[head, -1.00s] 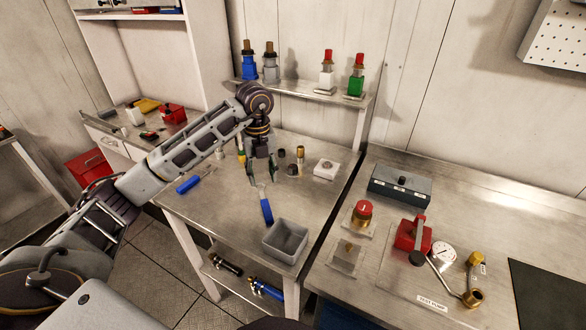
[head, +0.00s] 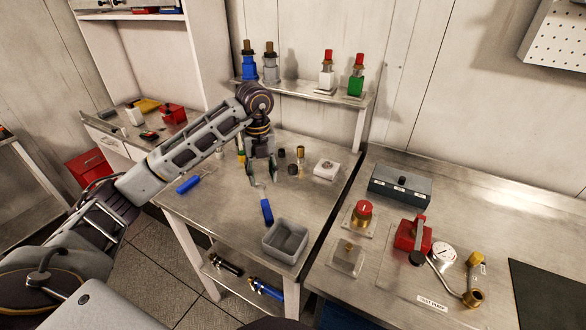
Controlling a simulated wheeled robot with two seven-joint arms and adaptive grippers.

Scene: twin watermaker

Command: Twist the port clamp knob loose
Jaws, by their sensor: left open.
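My left gripper (head: 261,173) is open above the middle bench, fingers pointing down and apart. Nothing shows held between them. No part in view is marked as the port clamp knob, and I cannot tell which it is; the gripper and wrist hide part of the bench top behind them. A red round knob (head: 364,208) on a brass base stands on a pale plate on the right bench, well away from the gripper. Small dark caps (head: 292,169) and an upright brass fitting (head: 300,153) stand just right of the gripper. My right gripper is not in view.
A blue-handled tool (head: 266,210) lies in front of the gripper, and a grey open bin (head: 285,241) stands at the bench's front right. A white block (head: 326,169) sits farther right. A red test pump (head: 413,236) is on the right bench.

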